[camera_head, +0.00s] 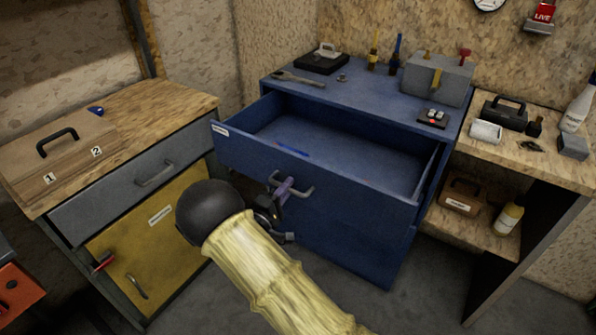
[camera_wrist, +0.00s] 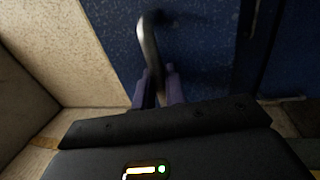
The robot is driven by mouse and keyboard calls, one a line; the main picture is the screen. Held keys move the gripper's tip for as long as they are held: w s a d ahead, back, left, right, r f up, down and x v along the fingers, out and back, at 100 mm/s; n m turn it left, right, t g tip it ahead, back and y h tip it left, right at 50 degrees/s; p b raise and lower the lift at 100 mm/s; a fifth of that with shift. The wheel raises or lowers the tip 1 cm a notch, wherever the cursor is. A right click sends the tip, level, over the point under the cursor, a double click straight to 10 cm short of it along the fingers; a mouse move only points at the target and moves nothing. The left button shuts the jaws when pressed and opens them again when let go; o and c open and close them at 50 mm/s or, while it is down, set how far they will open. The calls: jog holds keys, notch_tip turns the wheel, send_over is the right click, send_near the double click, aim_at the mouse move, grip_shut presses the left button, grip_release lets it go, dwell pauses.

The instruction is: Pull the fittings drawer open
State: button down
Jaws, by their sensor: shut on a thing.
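The wide drawer (camera_head: 350,205) of the blue cabinet stands well out from the cabinet, and I see down into it. A small white label (camera_head: 220,130) is on its front at the left; I cannot read it. My gripper (camera_head: 283,188) is shut on the left part of the drawer's grey bar handle (camera_head: 306,192). In the wrist view the purple fingers (camera_wrist: 158,90) close around the handle (camera_wrist: 147,42) in front of the blue drawer face. A thin blue item (camera_head: 292,149) lies inside the drawer, which otherwise looks bare.
A grey drawer (camera_head: 150,178) sits shut above a yellow door (camera_head: 155,225) at left. A wrench (camera_head: 299,79) and a grey block with tools (camera_head: 438,78) are on the cabinet top. A shelf unit (camera_head: 540,165) stands close at right. Floor (camera_head: 430,290) is clear at lower right.

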jog(key=shift+v, duration=0.9)
jog(key=c, duration=1.6)
grip_release()
jog(key=shift+r, duration=0.1)
jog(key=shift+o, duration=0.2)
jog(key=shift+s+a, duration=0.1)
jog(key=v, duration=1.7)
jog(key=shift+p, duration=0.45)
jog(key=shift+s, duration=0.1)
